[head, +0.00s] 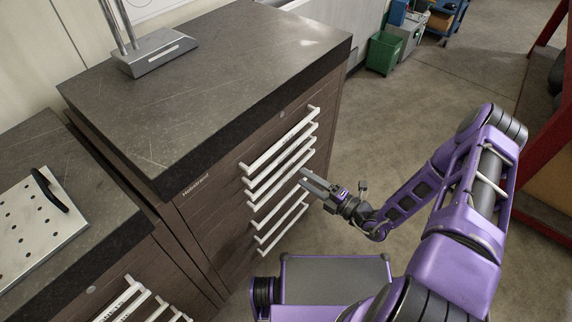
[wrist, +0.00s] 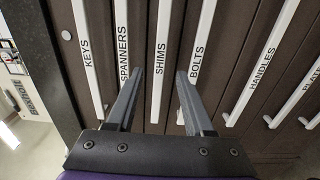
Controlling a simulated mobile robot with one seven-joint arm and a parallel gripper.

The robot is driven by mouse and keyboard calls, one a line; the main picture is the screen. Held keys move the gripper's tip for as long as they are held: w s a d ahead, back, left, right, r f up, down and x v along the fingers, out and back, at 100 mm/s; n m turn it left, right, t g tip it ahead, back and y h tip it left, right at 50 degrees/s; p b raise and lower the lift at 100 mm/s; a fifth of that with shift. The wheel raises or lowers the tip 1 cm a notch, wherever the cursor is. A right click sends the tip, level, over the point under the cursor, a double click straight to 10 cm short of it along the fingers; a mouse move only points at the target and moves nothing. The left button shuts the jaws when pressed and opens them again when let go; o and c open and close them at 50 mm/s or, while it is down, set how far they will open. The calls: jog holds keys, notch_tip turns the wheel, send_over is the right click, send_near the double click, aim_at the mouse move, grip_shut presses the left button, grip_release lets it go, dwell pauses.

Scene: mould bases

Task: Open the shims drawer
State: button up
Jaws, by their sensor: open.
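The shims drawer has a white bar handle (wrist: 162,60) labelled SHIMS, running up the middle of the wrist view. It is the third handle from the top (head: 281,168) in the head view. The drawer looks shut, its handle in line with the others. My gripper (wrist: 160,73) is open, one finger on each side of the shims handle in the picture. I see no clear contact with it. In the head view my gripper (head: 303,176) is at the right part of the handle stack. The fingers partly cover the spanners handle (wrist: 122,30) and bolts handle (wrist: 203,30).
The keys handle (wrist: 88,55) is at the left, and the handles drawer handle (wrist: 262,70) at the right. The dark cabinet's worktop (head: 210,60) bears a metal stand (head: 153,52). A lower cabinet with a perforated plate (head: 40,225) stands left. Open floor (head: 400,110) lies right of the cabinet.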

aim_at(288, 167)
jog(key=x, duration=0.8)
jog(key=shift+w, duration=0.2)
grip_shut()
dwell(1.1)
